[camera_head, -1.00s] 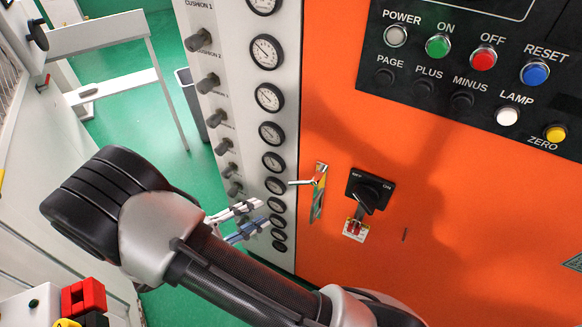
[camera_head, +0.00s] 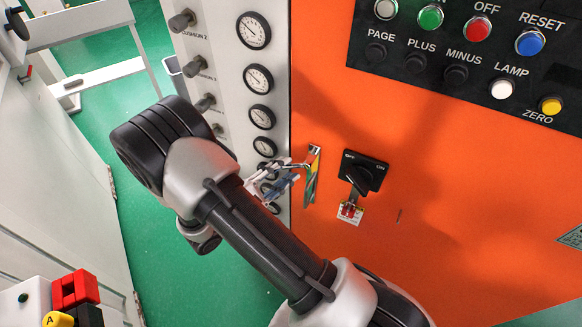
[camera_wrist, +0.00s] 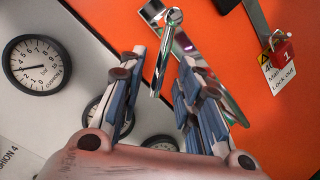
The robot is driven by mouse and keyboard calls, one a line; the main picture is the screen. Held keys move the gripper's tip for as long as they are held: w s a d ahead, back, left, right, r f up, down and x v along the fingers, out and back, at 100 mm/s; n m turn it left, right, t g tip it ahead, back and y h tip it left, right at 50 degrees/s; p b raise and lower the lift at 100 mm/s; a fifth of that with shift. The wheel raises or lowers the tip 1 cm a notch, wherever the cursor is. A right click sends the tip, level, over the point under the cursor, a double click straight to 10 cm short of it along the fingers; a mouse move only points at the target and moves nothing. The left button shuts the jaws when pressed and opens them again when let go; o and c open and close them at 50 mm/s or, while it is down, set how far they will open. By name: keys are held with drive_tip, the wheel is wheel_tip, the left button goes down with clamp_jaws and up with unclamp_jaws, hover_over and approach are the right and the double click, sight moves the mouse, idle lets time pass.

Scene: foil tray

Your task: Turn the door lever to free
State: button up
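The door lever (camera_head: 300,165) is a shiny metal handle on a narrow metal plate (camera_head: 312,180) on the orange cabinet door. In the wrist view, the lever (camera_wrist: 163,62) runs down from its rounded upper end, and its lower end lies between my fingers. My gripper (camera_head: 285,182) is at the lever, left of the plate. In the wrist view, my gripper (camera_wrist: 160,85) is open, with one blue-and-white padded finger on each side of the lever. Gaps show between the lever and both fingers. My arm partly hides the area below the gripper.
A black rotary switch (camera_head: 365,173) with a red padlock (camera_head: 348,210) is right of the lever. A gauge panel (camera_head: 225,60) with knobs stands to the left. A button panel (camera_head: 470,60) is at upper right. Green floor (camera_head: 130,130) is open at left.

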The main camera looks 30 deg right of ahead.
sight(289, 168)
drive_tip(key=shift+x, duration=1.55)
clamp_jaws()
